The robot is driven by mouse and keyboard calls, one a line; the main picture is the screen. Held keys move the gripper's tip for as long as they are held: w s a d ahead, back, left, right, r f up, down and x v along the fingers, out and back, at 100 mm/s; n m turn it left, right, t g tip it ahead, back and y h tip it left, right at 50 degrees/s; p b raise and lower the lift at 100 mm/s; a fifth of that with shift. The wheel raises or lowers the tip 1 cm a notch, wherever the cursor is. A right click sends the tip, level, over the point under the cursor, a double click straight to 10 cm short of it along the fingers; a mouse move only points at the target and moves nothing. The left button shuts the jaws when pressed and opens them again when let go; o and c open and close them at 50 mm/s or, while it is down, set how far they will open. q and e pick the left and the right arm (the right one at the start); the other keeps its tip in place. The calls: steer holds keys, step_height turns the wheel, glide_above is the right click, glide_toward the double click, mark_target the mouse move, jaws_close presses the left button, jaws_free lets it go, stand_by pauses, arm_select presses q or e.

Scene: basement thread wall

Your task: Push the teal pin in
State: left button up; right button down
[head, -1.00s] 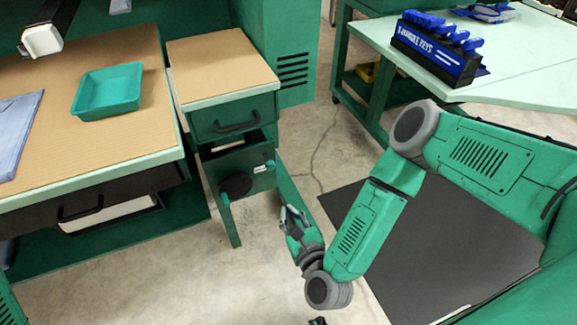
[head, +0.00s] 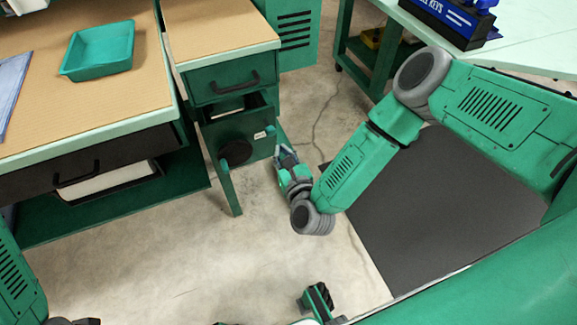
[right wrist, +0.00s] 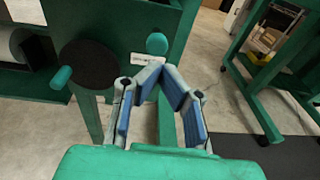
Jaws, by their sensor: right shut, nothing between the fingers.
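The teal pin (head: 270,131) shows its round end at the upper right of the small cabinet's lower green panel, beside a white label. It also shows in the right wrist view (right wrist: 157,43), just beyond my fingertips. My right gripper (head: 285,150) is shut and empty, below and slightly right of the pin in the head view. In the right wrist view its blue-padded fingers (right wrist: 162,70) meet at the tips; a gap to the pin seems to remain, but I cannot judge its depth. A green and dark part at the bottom of the head view may be my left gripper (head: 318,298); its jaws are unclear.
A black disc (head: 235,152) with a teal handle (head: 223,168) sits left of the pin. A drawer (head: 230,80) is above. The workbench (head: 90,105) with a teal tray (head: 98,50) stands left. Bare floor (head: 165,255) lies in front; a dark mat (head: 440,210) lies right.

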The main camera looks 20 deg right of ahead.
mark_target(271, 132)
steer(key=w, duration=0.3)
steer(key=w+b, duration=0.1)
steer(key=shift+w+a+f, duration=0.2)
steer(key=shift+a, duration=0.2)
steer(key=shift+w+d, duration=0.15)
steer(key=shift+w, duration=0.35)
arm_select(q)
steer(key=shift+a+f, duration=0.1)
steer(key=shift+f, duration=0.75)
arm_select(e)
steer(key=shift+w+d+f, duration=0.1)
steer(key=shift+d, duration=0.15)
steer(key=shift+w+a+b, duration=0.2)
steer(key=shift+w+b, duration=0.2)
steer(key=shift+b, duration=0.1)
steer(key=shift+w+f+b, duration=0.1)
steer(key=shift+w+b, duration=0.35)
steer(key=shift+w, duration=0.05)
steer(key=shift+w+a+b, duration=0.1)
steer(key=shift+w+b, duration=0.2)
steer(key=shift+w, duration=0.1)
arm_select(q)
step_height(271, 132, down, 2)
steer(key=shift+a, duration=0.15)
arm_select(e)
steer(key=shift+w+r, duration=0.1)
steer(key=shift+r, duration=0.1)
